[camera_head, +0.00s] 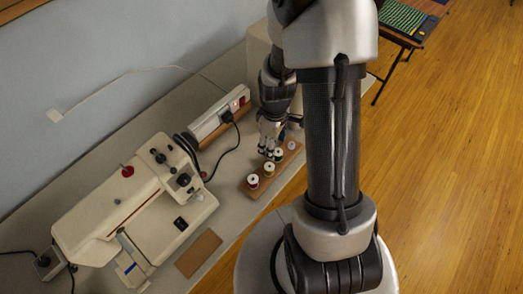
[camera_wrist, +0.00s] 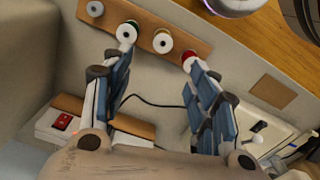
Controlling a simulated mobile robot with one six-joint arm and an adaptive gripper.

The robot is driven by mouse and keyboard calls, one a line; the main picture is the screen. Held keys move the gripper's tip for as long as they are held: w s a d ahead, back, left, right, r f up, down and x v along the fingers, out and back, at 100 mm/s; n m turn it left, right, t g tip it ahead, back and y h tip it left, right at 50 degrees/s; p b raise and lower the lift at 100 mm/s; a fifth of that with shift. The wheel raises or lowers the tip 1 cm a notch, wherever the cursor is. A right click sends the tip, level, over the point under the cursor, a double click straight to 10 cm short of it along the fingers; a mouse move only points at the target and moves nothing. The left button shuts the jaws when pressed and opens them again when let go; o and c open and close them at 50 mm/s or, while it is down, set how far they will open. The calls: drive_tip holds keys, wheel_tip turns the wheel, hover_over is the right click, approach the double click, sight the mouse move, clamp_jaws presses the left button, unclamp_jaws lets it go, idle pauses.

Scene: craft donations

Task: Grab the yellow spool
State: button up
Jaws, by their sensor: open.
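The yellow spool (camera_wrist: 163,42) stands on a wooden board (camera_wrist: 203,49) in the wrist view, between a green spool (camera_wrist: 127,31) and a red spool (camera_wrist: 189,61). In the head view the yellow spool (camera_head: 269,168) is in the same row. My gripper (camera_wrist: 160,56) is open and empty, with its two fingers spread. In the wrist view the yellow spool shows between the fingertips, a little beyond them. The left fingertip overlaps the green spool and the right one the red spool; contact cannot be told. In the head view my gripper (camera_head: 268,150) is over the board's far part.
A white spool (camera_wrist: 95,9) stands at the board's end. A power strip (camera_head: 220,115) with a cord and a white sewing machine (camera_head: 135,200) occupy the table to the left. A brown flat piece (camera_head: 198,253) lies near the table's edge.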

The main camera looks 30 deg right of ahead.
drive_tip(key=b, duration=0.3)
hover_over(270, 168)
drive_tip(key=f, duration=1)
drive_tip(key=shift+s+f, duration=0.25)
drive_tip(key=shift+s, duration=0.1)
drive_tip(key=shift+w+a+f+b, duration=0.1)
drive_tip(key=shift+f+b, duration=0.4)
drive_tip(key=shift+f, duration=1.05)
drive_tip(key=shift+w+a+f+b, duration=0.1)
drive_tip(key=shift+f+b, duration=0.4)
drive_tip(key=shift+f, duration=1)
drive_tip(key=shift+s, duration=0.1)
drive_tip(key=shift+c, duration=0.5)
drive_tip(key=c, duration=0.9)
drive_tip(key=shift+r, duration=0.2)
